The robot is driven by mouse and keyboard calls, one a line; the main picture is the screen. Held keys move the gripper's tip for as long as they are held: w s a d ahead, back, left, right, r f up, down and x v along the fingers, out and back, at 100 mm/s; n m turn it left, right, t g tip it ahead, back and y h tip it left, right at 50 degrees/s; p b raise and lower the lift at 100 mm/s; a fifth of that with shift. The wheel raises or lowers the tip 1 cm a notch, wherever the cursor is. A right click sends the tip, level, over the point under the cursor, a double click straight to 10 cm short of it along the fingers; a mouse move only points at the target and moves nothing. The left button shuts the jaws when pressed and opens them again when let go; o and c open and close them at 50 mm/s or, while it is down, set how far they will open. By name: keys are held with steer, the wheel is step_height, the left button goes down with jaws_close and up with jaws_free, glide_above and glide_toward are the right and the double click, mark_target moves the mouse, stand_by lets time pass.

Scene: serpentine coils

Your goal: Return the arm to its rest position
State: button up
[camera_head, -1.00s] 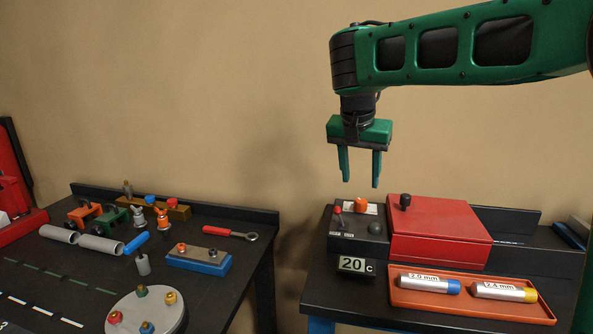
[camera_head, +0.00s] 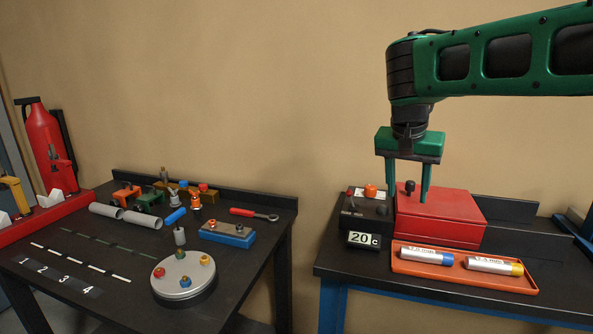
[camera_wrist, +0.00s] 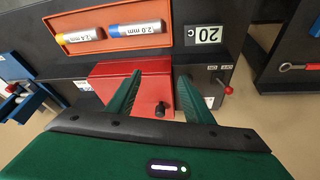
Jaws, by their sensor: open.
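My gripper (camera_head: 408,180) is green, points down and is open and empty, with a gap between its two fingers. In the head view it hangs over the red box (camera_head: 455,215) and overlaps the box's black knob in the picture. In the wrist view the fingers (camera_wrist: 162,98) reach across the red box (camera_wrist: 112,82), with the black knob (camera_wrist: 160,110) between them. I cannot tell the exact height of the fingertips above the lid. My green arm comes in from the upper right.
A control unit (camera_head: 365,205) with knobs and a "20 C" display (camera_head: 363,240) stands left of the box. An orange tray (camera_head: 480,279) holds two labelled cylinders in front. The left table (camera_head: 110,245) carries tools and a round plate (camera_head: 184,274). A gap separates the tables.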

steer(key=s+d+f+g, duration=0.1)
steer(key=s+d+f, duration=0.2)
steer(key=s+d, duration=0.4)
steer(key=s+d+f+g, duration=0.1)
steer(key=s+d+f, duration=0.2)
steer(key=s+d, duration=0.45)
steer(key=s+f+y, duration=0.1)
steer(key=s+f, duration=0.2)
steer(key=s, duration=0.3)
steer(key=s+f+y, duration=0.1)
steer(key=s+f, duration=0.2)
steer(key=s, duration=0.3)
steer(key=s+f+g, duration=0.1)
steer(key=s+f, duration=0.2)
steer(key=s, duration=0.4)
steer(key=shift+d+f+y, duration=0.2)
steer(key=shift+d+y, duration=0.2)
